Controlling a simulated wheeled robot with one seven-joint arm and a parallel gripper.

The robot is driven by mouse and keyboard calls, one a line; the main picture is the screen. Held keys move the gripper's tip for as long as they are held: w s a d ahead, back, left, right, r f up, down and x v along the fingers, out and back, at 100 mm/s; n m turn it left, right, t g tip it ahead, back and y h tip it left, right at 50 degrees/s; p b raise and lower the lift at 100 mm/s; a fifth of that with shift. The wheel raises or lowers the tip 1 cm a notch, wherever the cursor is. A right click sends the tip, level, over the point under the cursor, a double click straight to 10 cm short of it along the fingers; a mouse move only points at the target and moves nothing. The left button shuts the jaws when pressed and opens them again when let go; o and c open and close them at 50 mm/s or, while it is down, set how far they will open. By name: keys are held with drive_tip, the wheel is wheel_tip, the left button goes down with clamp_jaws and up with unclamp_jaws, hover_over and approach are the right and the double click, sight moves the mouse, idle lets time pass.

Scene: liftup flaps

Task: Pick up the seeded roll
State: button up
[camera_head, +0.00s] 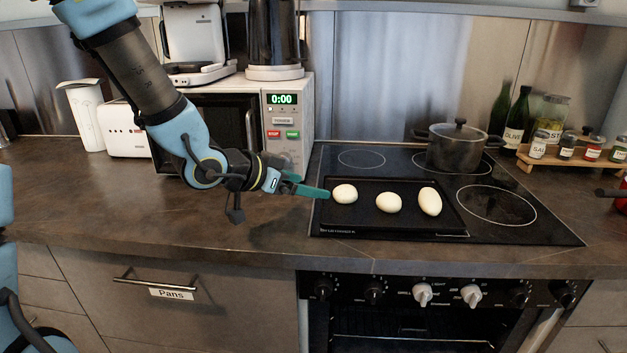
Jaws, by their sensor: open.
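Three pale rolls lie on a black baking tray (395,227) on the hob: a left roll (345,193), a middle roll (388,202) and a longer oval right roll (430,201). Seeds are too small to make out, so I cannot tell which one is the seeded roll. My gripper (313,187) is open, with teal fingers pointing right. Its nearer fingertip shows just left of the left roll. I cannot tell whether it touches the roll, but nothing shows held in it.
A dark pot (456,148) stands behind the tray on the hob (530,225). A microwave (298,110) stands behind my gripper. Bottles (517,120) and a spice rack (560,157) are at the back right. The counter (120,205) at the left is clear.

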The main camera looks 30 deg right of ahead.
sight(339, 192)
drive_tip(key=x, duration=0.5)
drive_tip(key=shift+w+d, duration=0.1)
drive_tip(key=shift+d, duration=0.1)
drive_tip(key=x, duration=0.3)
drive_tip(key=s+x, duration=0.1)
drive_tip(key=shift+w+d+f+p, duration=0.1)
drive_tip(key=shift+d+f+p, duration=0.05)
drive_tip(key=shift+d+p, duration=0.2)
drive_tip(key=shift+w+d+f, duration=0.1)
drive_tip(key=shift+d+f, duration=0.15)
drive_tip(key=shift+d, duration=0.1)
drive_tip(key=c, duration=1.3)
